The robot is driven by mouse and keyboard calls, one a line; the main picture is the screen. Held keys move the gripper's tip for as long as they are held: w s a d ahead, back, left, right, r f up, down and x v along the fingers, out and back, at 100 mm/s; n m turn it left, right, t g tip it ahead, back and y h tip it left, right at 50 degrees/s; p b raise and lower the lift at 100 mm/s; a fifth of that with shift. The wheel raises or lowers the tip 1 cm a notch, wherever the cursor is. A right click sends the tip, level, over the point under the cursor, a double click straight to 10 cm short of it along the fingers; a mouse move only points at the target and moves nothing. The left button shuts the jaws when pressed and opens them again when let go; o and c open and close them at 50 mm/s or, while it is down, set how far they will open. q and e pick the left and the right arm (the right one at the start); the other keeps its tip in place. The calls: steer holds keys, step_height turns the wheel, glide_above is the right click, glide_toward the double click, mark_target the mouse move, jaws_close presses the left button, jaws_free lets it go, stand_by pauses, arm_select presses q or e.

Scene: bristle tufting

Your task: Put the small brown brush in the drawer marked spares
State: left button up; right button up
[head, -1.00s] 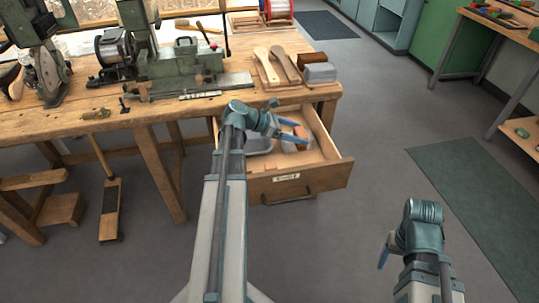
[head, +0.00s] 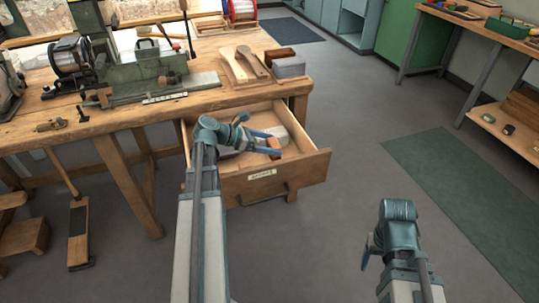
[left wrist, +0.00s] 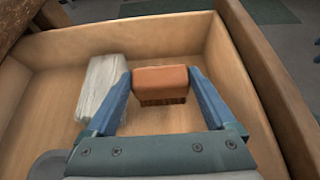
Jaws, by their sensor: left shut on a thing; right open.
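The small brown brush (left wrist: 162,80) has an orange-brown block with dark bristles below it. My left gripper (left wrist: 160,83) is shut on the block, one blue finger on each side. In the head view the brush (head: 274,147) shows at the fingertips of my left gripper (head: 270,141), over the open drawer (head: 315,168). The left wrist view looks into the drawer, and I cannot tell whether the bristles touch its floor. The label on the drawer front (head: 262,174) is too small to read. My right gripper (head: 367,250) is open and empty, above the floor.
A pale grey block (left wrist: 102,85) lies in the drawer, left of the brush in the wrist view. The wooden workbench (head: 120,117) carries a green machine (head: 150,75), wooden brush backs (head: 240,65) and a grey block (head: 288,67) near its right end.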

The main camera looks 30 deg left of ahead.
arm_select(q)
step_height(320, 180, down, 4)
steer(key=b, duration=0.3)
steer(key=shift+r, duration=0.25)
steer(key=o, duration=1.1)
steer(key=shift+f, duration=0.2)
steer(key=shift+r, duration=0.15)
